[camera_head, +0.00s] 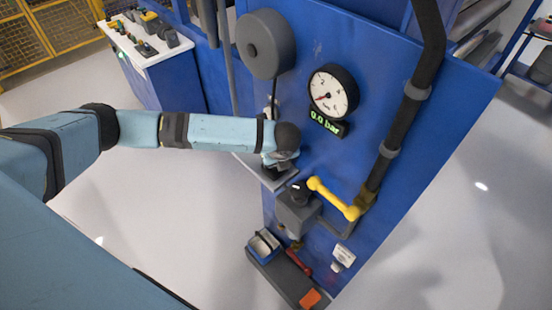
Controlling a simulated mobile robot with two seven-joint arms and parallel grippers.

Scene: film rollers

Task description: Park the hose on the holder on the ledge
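A thin dark hose (272,90) hangs from the round grey reel (264,44) on the blue panel and runs down behind my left wrist. My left gripper (277,165) is just below that wrist, close over the grey ledge (285,184). My wrist covers most of the fingers, so I cannot tell whether they are open or shut on the hose end. A small dark shape is at the fingertips above the ledge; I cannot tell whether it is the holder or the hose end. My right gripper is not in view.
Right of the ledge are a round gauge (333,91), a display reading 0.0 bar (327,123), a yellow valve lever (333,198) and a black pipe (405,110). Below is a dark tray (285,277) with tools. A control console (150,45) stands at the back left.

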